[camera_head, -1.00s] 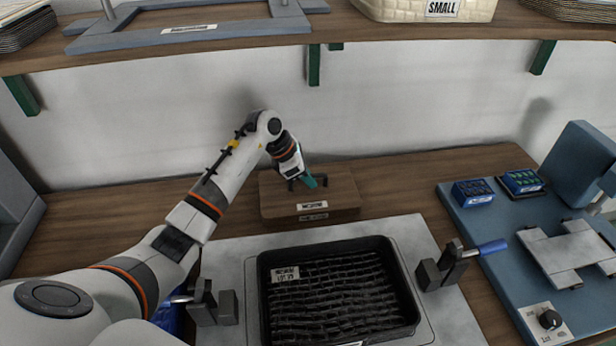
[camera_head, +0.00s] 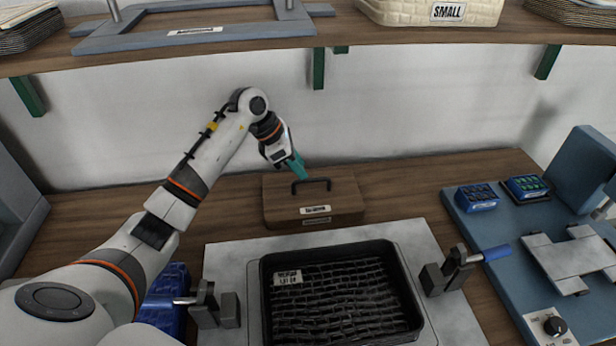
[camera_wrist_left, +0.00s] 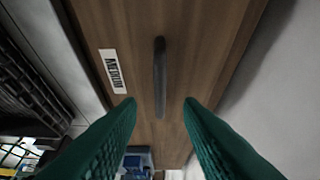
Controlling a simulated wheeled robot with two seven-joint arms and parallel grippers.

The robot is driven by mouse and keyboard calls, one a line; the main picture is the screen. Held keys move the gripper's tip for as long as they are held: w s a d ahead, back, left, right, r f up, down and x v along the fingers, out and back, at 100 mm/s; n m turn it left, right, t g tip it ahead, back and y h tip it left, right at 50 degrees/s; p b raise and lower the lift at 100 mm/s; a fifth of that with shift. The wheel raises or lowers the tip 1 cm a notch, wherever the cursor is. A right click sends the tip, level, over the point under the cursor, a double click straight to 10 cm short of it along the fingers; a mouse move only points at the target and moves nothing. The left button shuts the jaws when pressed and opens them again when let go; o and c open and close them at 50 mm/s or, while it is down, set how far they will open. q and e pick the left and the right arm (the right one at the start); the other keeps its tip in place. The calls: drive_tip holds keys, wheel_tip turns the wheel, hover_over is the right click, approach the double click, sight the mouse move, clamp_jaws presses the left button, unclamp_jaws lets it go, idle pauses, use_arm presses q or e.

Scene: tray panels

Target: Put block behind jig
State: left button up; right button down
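The block (camera_head: 335,205) is a brown wooden box shape with a black handle (camera_head: 312,182) on top and a white label on its front. It rests on the wooden bench behind the jig (camera_head: 223,262), a pale grey plate with two toggle clamps. My left gripper (camera_head: 300,172) has teal fingers and is just above the block's handle. In the left wrist view its fingers (camera_wrist_left: 160,108) are spread apart, with the handle (camera_wrist_left: 160,75) between and beyond them, apparently untouched. My right gripper is not in view.
A black tray (camera_head: 262,300) with dark ribbed contents sits on the jig. A blue bin (camera_head: 172,310) is at the left, partly hidden by my arm. A blue fixture board (camera_head: 500,240) stands at the right. A shelf (camera_head: 220,50) overhangs the wall behind.

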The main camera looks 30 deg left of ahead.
use_arm(q)
drive_tip(key=v, duration=0.5)
drive_tip(key=shift+r, duration=0.15)
idle(0.3)
